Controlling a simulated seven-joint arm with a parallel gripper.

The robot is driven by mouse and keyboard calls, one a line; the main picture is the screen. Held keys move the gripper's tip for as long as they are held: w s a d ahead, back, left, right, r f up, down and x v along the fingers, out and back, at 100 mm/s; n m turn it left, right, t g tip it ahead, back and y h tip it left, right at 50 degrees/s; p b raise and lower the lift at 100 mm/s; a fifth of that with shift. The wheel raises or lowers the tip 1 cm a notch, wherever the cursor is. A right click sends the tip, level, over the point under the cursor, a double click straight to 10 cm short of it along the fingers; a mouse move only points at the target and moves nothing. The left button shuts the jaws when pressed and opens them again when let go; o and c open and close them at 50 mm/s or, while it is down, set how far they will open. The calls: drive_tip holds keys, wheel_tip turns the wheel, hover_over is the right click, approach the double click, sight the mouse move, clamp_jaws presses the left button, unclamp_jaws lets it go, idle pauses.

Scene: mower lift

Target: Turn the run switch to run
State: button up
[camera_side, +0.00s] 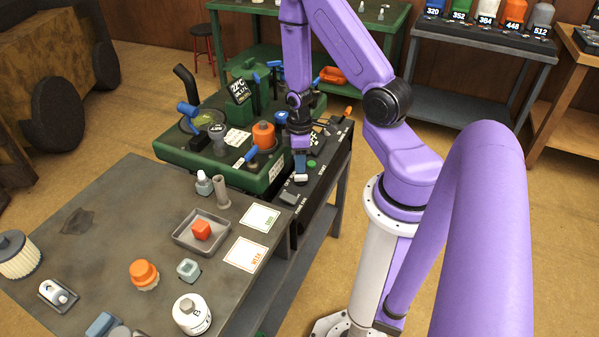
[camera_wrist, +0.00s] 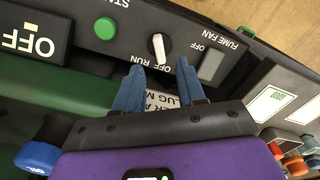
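The run switch (camera_wrist: 157,47) is a small knob with a white and dark face on the dark control panel (camera_wrist: 130,42). In the wrist view, OFF and RUN lettering is beside it; I cannot tell which word the knob points to. My gripper (camera_wrist: 162,76) has two blue fingers, spread apart and empty. The fingertips are close to the switch, with the knob in line with the gap between them; contact is not visible. In the side view my gripper (camera_side: 300,168) points down over the panel, and the fingers largely hide the switch.
A green button (camera_wrist: 105,28) and a grey fume fan switch (camera_wrist: 210,65) flank the run switch. The green machine (camera_side: 225,150) stands beside the panel. The grey table (camera_side: 110,240) in front holds a tray, bottles, caps and cards.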

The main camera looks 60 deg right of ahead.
sight(299, 175)
drive_tip(key=shift+f, duration=2.5)
clamp_jaws()
